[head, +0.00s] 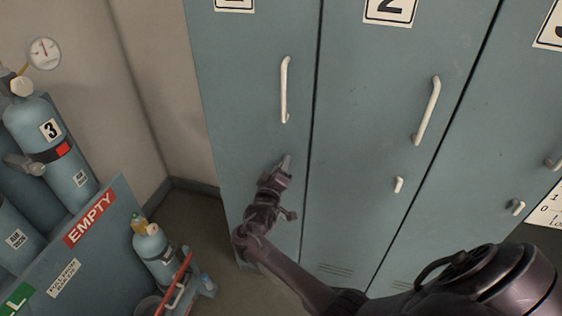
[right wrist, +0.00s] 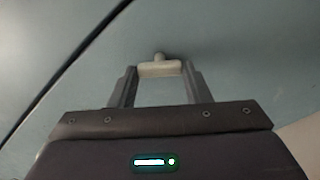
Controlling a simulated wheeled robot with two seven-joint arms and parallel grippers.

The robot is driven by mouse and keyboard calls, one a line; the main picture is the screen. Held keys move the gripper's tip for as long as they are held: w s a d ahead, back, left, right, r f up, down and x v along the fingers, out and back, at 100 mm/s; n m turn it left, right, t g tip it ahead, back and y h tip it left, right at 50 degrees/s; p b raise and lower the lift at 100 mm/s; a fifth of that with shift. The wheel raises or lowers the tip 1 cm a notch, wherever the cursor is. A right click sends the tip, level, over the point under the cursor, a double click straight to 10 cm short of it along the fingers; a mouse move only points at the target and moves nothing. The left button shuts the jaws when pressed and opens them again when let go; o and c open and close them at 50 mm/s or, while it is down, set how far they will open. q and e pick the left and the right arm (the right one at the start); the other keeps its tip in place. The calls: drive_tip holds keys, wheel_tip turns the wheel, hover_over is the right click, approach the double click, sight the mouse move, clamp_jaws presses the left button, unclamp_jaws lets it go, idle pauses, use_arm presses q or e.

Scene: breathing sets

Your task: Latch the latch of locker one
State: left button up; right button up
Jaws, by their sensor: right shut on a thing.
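Locker one is the blue-grey door (head: 235,85) at the left of the row, its number plate cut off by the top edge. It looks closed, with a long pale handle (head: 284,90). My right gripper (head: 284,165) is at this door, below the handle, and hides the latch in the head view. In the right wrist view the small pale latch (right wrist: 158,69) sits between the two fingers, with its short post meeting the door behind. The fingers are shut on the latch, gripping it at its two ends. My left gripper is out of view.
Locker two (head: 390,85) stands to the right with its own handle (head: 428,110) and small latch (head: 398,185). Gas cylinders (head: 48,140) and a blue rack with an EMPTY label (head: 90,219) stand at the left. A small cylinder (head: 153,250) on a red-handled cart is near.

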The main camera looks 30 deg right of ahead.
drive_tip(key=shift+n+p, duration=1.7)
drive_tip(key=shift+n, duration=1.6)
drive_tip(key=shift+f, duration=0.1)
drive_tip(key=o, duration=1)
drive_tip(key=v, duration=0.7)
drive_tip(key=shift+s+a+b, duration=0.25)
drive_tip(key=shift+a+b, duration=0.05)
